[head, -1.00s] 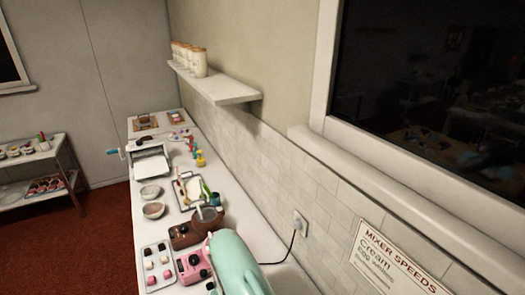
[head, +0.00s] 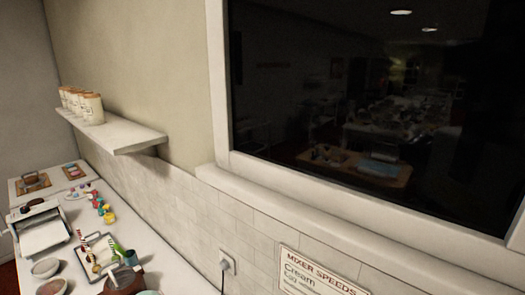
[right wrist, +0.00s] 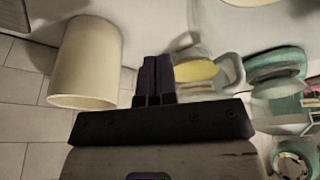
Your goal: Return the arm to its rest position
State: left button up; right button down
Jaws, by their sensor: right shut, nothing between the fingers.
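My right gripper (right wrist: 157,78) shows in the right wrist view, its two dark fingers side by side and shut with nothing between them. A cream-coloured cylinder (right wrist: 86,62) is just left of the fingers, apart from them in the picture. A yellow round piece (right wrist: 196,70) is just right of and behind the fingertips; I cannot tell whether they touch. Neither gripper nor arm shows in the head view, and my left gripper is not in view.
The head view shows a white counter (head: 148,247) along a tiled wall, with bowls (head: 46,268), a white sheeter-like machine (head: 40,232) and small tools. A shelf (head: 125,135) holds several jars (head: 92,108). Mint-green equipment (right wrist: 275,62) is at right in the right wrist view.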

notch_tip(320, 180, up, 12)
jog(key=p, duration=1.1)
jog(key=shift+r, duration=0.25)
jog(key=shift+d, duration=0.1)
dwell(0.4)
jog(key=shift+a, duration=0.2)
dwell(0.5)
